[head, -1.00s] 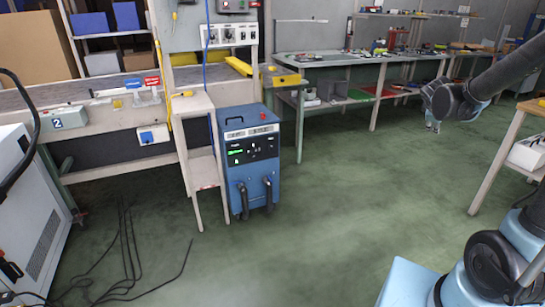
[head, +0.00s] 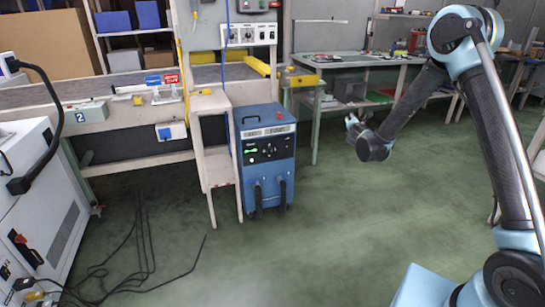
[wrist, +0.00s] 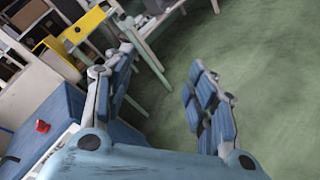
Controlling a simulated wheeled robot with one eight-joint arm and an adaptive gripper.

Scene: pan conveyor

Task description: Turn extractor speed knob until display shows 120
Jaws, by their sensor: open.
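The extractor (head: 266,160) is a blue floor cabinet with a black control panel (head: 270,148), a lit green display (head: 251,151) and a red button on top. Small knobs show on the panel, but I cannot tell which sets speed, and the display figures are too small to read. Two dark hoses hang at its front. My gripper (head: 354,124) is to the right of the extractor, apart from it, in the head view. In the wrist view my gripper (wrist: 165,95) has its fingers spread with nothing between them. The extractor's blue top with the red button (wrist: 42,126) shows at lower left.
A narrow stand (head: 212,102) is close against the extractor's left side. A workbench (head: 350,62) with tools runs behind. Black cables (head: 140,250) lie on the floor at left. The green floor (head: 300,250) in front of the extractor is clear.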

